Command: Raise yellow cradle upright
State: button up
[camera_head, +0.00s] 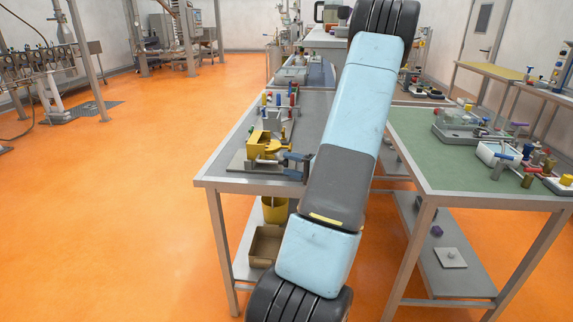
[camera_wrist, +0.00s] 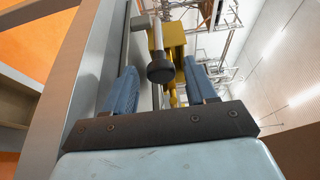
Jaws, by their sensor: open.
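The yellow cradle (camera_head: 262,144) is a blocky piece on a grey plate near the front of the left table. It also shows in the wrist view (camera_wrist: 174,38), beyond the fingers. A dark round knob (camera_wrist: 160,72) on a pale rod lies in front of it in the wrist view. My gripper (camera_head: 292,165) is just right of the cradle, low over the tabletop. In the wrist view my gripper (camera_wrist: 160,66) is open, with the knob seen between its blue fingers. I cannot tell whether the fingers touch the knob, nor the cradle's exact tilt.
Several coloured pegs (camera_head: 281,99) stand behind the cradle on the left table (camera_head: 222,178). A yellow bin (camera_head: 275,210) and a brown box (camera_head: 265,246) sit on its lower shelf. The green-topped table (camera_head: 420,150) at right carries more fixtures. The orange floor at left is clear.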

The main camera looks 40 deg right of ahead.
jog(key=shift+x, duration=1)
jog(key=shift+c, duration=0.3)
grip_shut()
jog(key=shift+f, duration=0.1)
